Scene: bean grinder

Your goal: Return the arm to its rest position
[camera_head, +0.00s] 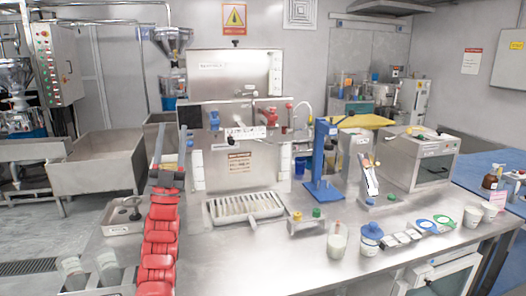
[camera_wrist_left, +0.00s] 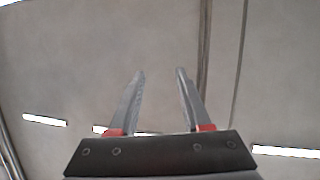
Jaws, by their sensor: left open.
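My left arm (camera_head: 158,245), with red segments, rises from the bottom edge at the left of the steel counter. My left gripper (camera_head: 171,140) is at its upper end, pointing up in front of the left side of the large steel machine. In the left wrist view, the gripper (camera_wrist_left: 160,74) has its two fingers apart with nothing between them. Behind them are only a grey ceiling and bright strip lights. My right arm and right gripper are not in view.
Bare counter lies just right of my arm. A steel sink (camera_head: 95,170) stands at the left.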

